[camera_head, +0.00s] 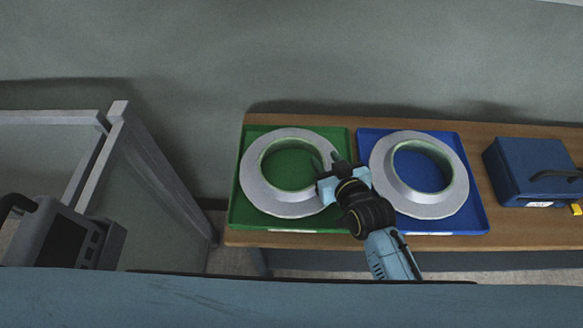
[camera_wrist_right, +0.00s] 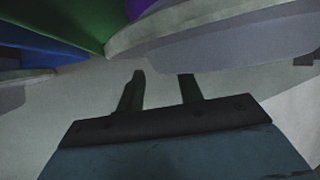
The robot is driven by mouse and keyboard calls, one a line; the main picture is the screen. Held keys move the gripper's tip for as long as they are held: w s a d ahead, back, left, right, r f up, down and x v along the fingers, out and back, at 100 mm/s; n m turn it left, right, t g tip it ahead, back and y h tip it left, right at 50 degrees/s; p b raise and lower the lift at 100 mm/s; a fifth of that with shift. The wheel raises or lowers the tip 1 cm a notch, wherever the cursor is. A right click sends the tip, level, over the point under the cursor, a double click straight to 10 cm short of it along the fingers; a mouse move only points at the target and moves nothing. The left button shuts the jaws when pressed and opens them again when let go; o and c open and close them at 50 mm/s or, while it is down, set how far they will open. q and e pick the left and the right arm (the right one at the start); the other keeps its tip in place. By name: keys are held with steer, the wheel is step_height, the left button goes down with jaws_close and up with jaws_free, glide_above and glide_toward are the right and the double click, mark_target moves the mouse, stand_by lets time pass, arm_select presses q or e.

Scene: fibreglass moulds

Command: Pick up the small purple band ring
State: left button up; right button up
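I cannot make out a small purple band ring for certain in either view. Bluish-purple patches show at the top of the right wrist view, too cropped to name. My right gripper (camera_head: 326,162) is over the right rim of the left grey ring-shaped mould (camera_head: 262,193), which sits on a green tray (camera_head: 238,213). In the right wrist view its two dark fingers (camera_wrist_right: 163,84) stand apart with nothing seen between them. A second ring-shaped mould (camera_head: 452,195) sits on a blue tray (camera_head: 478,217). My left gripper is not in view.
The wooden table (camera_head: 520,230) carries both trays and a dark blue case (camera_head: 530,165) at its right. A grey frame (camera_head: 120,130) and a grey device with a black handle (camera_head: 75,236) stand left of the table. A plain wall (camera_head: 300,50) rises behind.

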steer(key=shift+w+a+f, duration=0.2)
steer(key=shift+w+f, duration=0.1)
steer(key=shift+w, duration=0.3)
steer(key=shift+c, duration=0.5)
jaws_close()
